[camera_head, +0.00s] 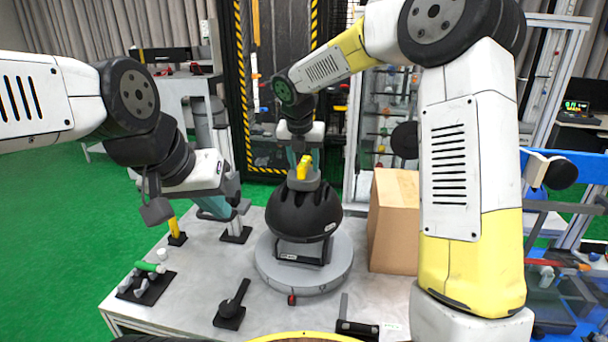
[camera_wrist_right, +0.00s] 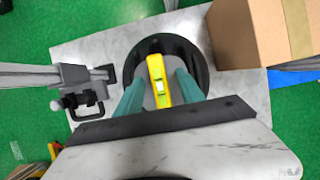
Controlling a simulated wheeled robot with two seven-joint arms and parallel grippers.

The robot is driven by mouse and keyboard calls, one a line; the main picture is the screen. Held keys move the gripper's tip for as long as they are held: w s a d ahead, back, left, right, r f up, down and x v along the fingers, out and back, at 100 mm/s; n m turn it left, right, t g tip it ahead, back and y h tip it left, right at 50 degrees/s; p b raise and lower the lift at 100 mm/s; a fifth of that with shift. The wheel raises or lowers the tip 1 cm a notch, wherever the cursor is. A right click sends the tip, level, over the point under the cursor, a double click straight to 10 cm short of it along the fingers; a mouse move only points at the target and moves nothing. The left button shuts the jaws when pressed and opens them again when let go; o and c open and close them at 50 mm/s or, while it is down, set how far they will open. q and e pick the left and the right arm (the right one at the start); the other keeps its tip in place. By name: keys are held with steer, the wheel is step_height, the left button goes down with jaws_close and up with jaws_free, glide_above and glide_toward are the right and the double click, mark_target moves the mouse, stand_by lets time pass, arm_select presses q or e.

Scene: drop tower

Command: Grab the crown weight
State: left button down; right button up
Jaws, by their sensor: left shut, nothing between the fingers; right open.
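The crown weight, a grey piece (camera_head: 303,183) with a yellow handle (camera_head: 304,168), sits on top of a black helmet (camera_head: 303,212). The helmet stands on a black support on a round grey platform. My right gripper (camera_head: 302,156) is open and points down just above the weight. In the right wrist view, the yellow handle (camera_wrist_right: 158,80) lies between the teal fingers (camera_wrist_right: 159,92), with a gap visible on each side. My left gripper (camera_head: 216,207) is shut and empty, low over the table's left part.
A cardboard box (camera_head: 395,222) stands right of the helmet. A yellow-handled item (camera_head: 177,231) in a black base is near my left gripper. A black tray with a green item (camera_head: 149,267) and a black lever piece (camera_head: 232,306) lie at the front left.

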steer(key=shift+f, duration=0.15)
jaws_close()
stand_by(1.3)
